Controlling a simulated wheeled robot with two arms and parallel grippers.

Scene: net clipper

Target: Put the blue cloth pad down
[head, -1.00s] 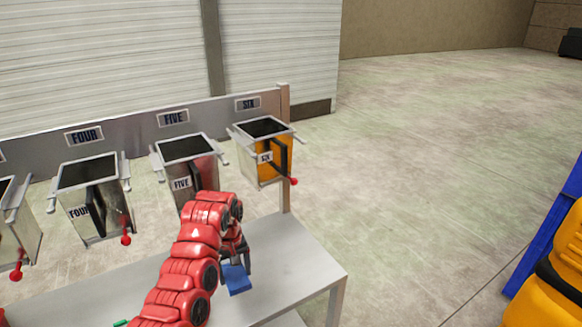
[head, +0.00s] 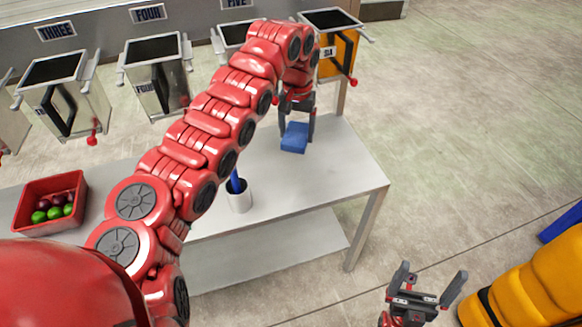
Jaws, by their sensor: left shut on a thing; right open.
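The blue cloth pad (head: 294,138) is a small blue block at the right part of the grey table (head: 340,185). My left gripper (head: 297,127) points down and is shut on the pad. The pad is on or just above the table top; I cannot tell which. My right gripper (head: 427,284) is open and empty at the lower right, off the table's front edge.
A red bin (head: 28,205) with several green and dark round things stands at the table's left. A white cup (head: 239,199) holding a blue item stands near the front edge. Numbered metal boxes (head: 158,82) line the back. The table's right end is clear.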

